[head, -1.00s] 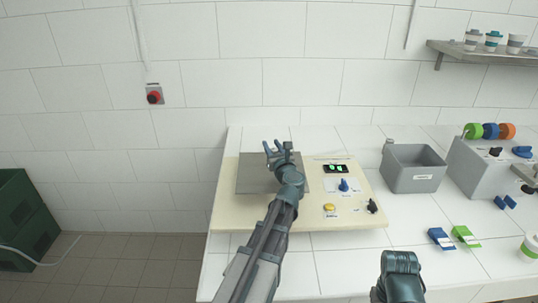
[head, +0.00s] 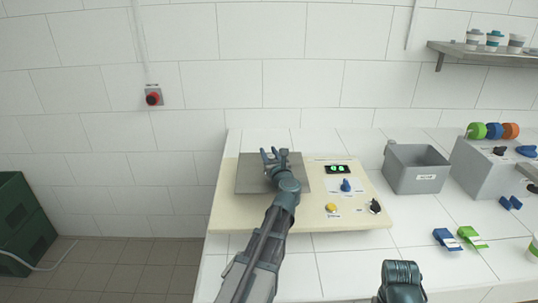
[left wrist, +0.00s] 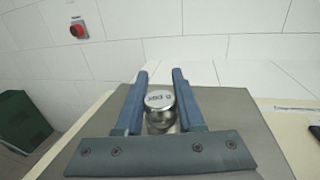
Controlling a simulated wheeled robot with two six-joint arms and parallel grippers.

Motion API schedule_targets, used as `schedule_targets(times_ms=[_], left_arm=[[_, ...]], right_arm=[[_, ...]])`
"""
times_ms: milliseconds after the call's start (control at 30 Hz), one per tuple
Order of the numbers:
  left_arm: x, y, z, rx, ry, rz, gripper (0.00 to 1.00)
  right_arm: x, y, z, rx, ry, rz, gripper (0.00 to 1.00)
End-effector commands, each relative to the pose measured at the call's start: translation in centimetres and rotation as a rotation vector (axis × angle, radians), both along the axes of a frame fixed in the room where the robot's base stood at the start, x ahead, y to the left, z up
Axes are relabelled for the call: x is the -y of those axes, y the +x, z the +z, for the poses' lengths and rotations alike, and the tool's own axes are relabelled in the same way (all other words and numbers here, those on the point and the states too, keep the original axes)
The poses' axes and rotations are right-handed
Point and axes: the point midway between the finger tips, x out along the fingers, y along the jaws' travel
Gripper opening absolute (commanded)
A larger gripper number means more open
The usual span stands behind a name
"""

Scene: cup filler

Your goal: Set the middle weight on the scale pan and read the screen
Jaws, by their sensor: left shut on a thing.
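In the left wrist view a shiny steel weight (left wrist: 160,118) with a marked top stands between my left gripper's (left wrist: 164,85) blue fingers. The gripper is shut on it. In the head view my left gripper (head: 274,157) is over the grey scale pan (head: 249,180), and the weight is hidden there. I cannot tell whether the weight touches the pan. The black screen (head: 337,170) shows green digits, too small to read surely. My right arm shows at the bottom of the head view, its fingers out of sight.
The cream panel (head: 300,220) carries a yellow button (head: 331,208), a blue knob (head: 346,186) and a black knob (head: 375,206). A grey bin (head: 416,168) stands to its right. Blue (head: 446,238) and green (head: 469,236) items lie on the white counter.

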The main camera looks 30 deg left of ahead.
Motion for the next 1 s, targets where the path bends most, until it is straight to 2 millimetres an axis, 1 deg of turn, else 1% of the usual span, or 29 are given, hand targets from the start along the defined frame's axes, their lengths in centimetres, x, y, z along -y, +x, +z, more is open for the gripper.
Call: schedule_targets(times_ms=[33, 67, 200, 233, 467, 600, 767, 1000], left_arm=[[0.0, 0.0, -0.3, 0.0, 0.0, 0.0, 0.0], [0.0, 0.0, -0.3, 0.0, 0.0, 0.0, 0.39], [0.0, 0.0, -0.2, 0.0, 0.0, 0.0, 0.64], [0.0, 0.0, -0.2, 0.0, 0.0, 0.0, 0.67], [0.0, 0.0, -0.2, 0.0, 0.0, 0.0, 0.67], [0.0, 0.0, 0.4, 0.0, 0.0, 0.0, 0.67], [2.1, -2.3, 0.1, 0.0, 0.0, -0.003, 0.67], [5.6, -5.8, 0.1, 0.0, 0.0, -0.003, 0.67]], right_arm=[[0.0, 0.0, -0.3, 0.0, 0.0, 0.0, 0.5], [0.0, 0.0, -0.3, 0.0, 0.0, 0.0, 0.5], [0.0, 0.0, -0.2, 0.0, 0.0, 0.0, 0.5], [0.0, 0.0, -0.2, 0.0, 0.0, 0.0, 0.5], [0.0, 0.0, -0.2, 0.0, 0.0, 0.0, 0.5], [0.0, 0.0, 0.4, 0.0, 0.0, 0.0, 0.5], [0.0, 0.0, 0.1, 0.0, 0.0, 0.0, 0.5], [0.0, 0.0, 0.1, 0.0, 0.0, 0.0, 0.5]])
